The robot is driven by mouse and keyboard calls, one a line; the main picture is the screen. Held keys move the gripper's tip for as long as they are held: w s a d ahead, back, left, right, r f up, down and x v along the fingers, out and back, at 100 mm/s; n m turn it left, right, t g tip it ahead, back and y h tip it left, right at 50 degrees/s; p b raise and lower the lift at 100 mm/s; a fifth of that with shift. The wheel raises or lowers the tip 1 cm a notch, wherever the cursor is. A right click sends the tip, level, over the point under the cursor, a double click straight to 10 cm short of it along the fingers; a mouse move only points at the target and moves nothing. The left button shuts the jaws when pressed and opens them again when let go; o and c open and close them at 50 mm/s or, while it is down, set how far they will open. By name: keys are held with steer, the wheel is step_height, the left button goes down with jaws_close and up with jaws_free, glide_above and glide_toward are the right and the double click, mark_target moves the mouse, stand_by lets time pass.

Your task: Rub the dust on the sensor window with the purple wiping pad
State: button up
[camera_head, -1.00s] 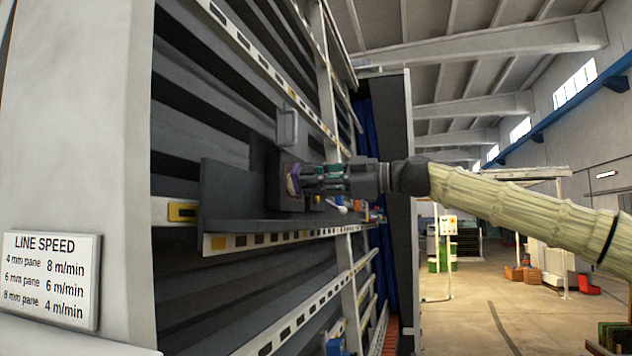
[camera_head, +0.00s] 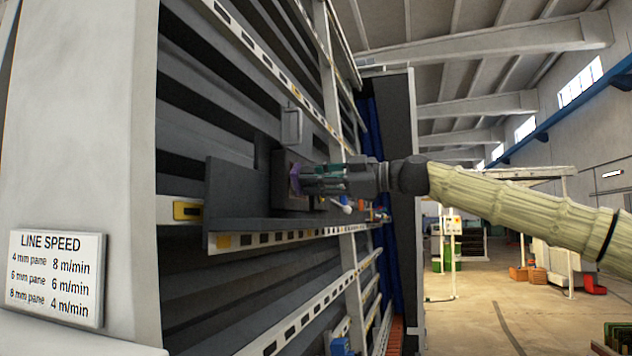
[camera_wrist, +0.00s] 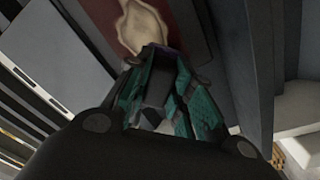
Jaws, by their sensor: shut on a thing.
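My gripper (camera_head: 308,180) is shut on the purple wiping pad (camera_head: 295,180), in front of the dark sensor box (camera_head: 282,160). In the wrist view, my gripper's teal fingers (camera_wrist: 165,65) come together, and only a thin purple edge of the pad (camera_wrist: 172,52) shows beyond them. The sensor window (camera_wrist: 183,22) is a dark reddish panel there. A beige dust patch (camera_wrist: 142,24) lies on it, just beyond the fingertips and slightly left. The pad is at or very near the window; I cannot tell whether it touches. The fingers hide the window's lower part.
The sensor box stands by a dark ledge (camera_head: 235,200) along the washer's face. A grey handled plate (camera_head: 292,125) sits above it. A white-knobbed lever (camera_head: 346,208) and small coloured parts are just right of and below my gripper.

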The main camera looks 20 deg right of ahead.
steer(key=shift+w+a, duration=0.3)
steer(key=shift+a, duration=0.1)
stand_by(0.4)
steer(key=shift+w+d, duration=0.55)
steer(key=shift+w, duration=0.2)
steer(key=shift+w+d, duration=0.55)
steer(key=shift+w, duration=0.2)
steer(key=shift+w+d+p, duration=0.3)
steer(key=shift+w+d, duration=0.1)
steer(key=shift+w, duration=0.3)
steer(key=shift+w+d+p, duration=0.35)
steer(key=shift+w+d, duration=0.1)
steer(key=shift+w, duration=0.25)
steer(key=shift+w+d+p, duration=0.3)
steer(key=shift+w+d, duration=0.1)
steer(key=shift+w, duration=0.3)
steer(key=shift+w+d, duration=0.6)
steer(key=shift+w, duration=0.25)
steer(key=shift+f, duration=0.1)
steer(key=shift+s+a, duration=0.1)
steer(key=shift+s+a+f+b, duration=0.1)
steer(key=shift+s+a+b, duration=0.25)
steer(key=shift+b, duration=0.35)
steer(key=shift+s+a+b, duration=0.3)
steer(key=shift+s+b, duration=0.15)
steer(key=shift+s, duration=0.1)
steer(key=shift+s+a+b, duration=0.3)
steer(key=shift+s+b, duration=0.15)
steer(key=shift+s, duration=0.1)
